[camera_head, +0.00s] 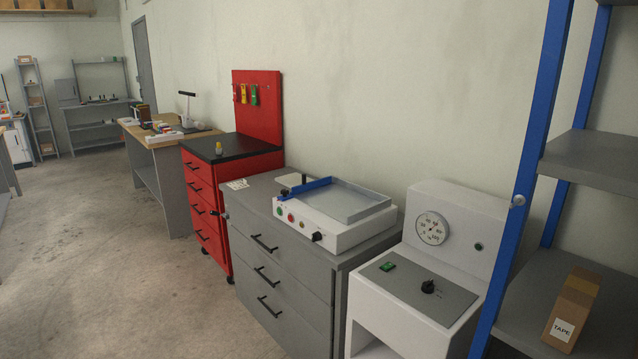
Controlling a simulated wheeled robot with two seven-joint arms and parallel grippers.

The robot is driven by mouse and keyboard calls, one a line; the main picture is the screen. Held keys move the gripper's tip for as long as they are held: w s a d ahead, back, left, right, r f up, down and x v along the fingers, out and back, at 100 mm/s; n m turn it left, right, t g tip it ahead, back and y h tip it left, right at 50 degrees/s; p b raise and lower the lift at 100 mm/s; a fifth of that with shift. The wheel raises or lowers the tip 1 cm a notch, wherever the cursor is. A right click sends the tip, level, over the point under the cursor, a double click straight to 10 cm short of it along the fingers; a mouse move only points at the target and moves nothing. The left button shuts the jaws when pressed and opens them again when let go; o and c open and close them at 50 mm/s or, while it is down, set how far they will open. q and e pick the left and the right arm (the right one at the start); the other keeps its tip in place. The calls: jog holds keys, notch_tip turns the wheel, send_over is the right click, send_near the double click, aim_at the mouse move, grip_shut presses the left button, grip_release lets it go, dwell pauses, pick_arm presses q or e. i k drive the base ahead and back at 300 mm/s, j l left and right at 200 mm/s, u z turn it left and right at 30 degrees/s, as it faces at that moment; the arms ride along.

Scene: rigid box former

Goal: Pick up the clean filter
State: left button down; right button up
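I cannot make out a clean filter anywhere in the head view. Neither of my grippers is in view. A small yellow item (219,148) stands on the black top of the red drawer cabinet (206,212); it is too small to tell what it is. A white machine (335,224) with a blue-edged grey tray (345,202) and coloured buttons sits on the grey drawer cabinet (280,275).
A white unit (425,285) with a round dial stands right of the grey cabinet. A blue-post shelf (535,165) at right holds a cardboard box (572,308) labelled TAPE. A cluttered workbench (160,180) stands further back. The floor (110,270) at left is clear.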

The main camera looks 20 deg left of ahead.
aim_at(291, 181)
jog(key=i+j+z, duration=0.1)
jog(key=j, duration=0.2)
jog(key=i+j, duration=0.25)
jog(key=i+j+z, duration=0.15)
jog(key=j, duration=0.25)
jog(key=i+j, duration=0.15)
jog(key=j, duration=0.2)
jog(key=i+j+z, duration=0.15)
jog(key=j, duration=0.2)
jog(key=i+j+z, duration=0.1)
jog(key=j, duration=0.25)
jog(key=i+j, duration=0.15)
jog(key=j, duration=0.2)
jog(key=z, duration=0.05)
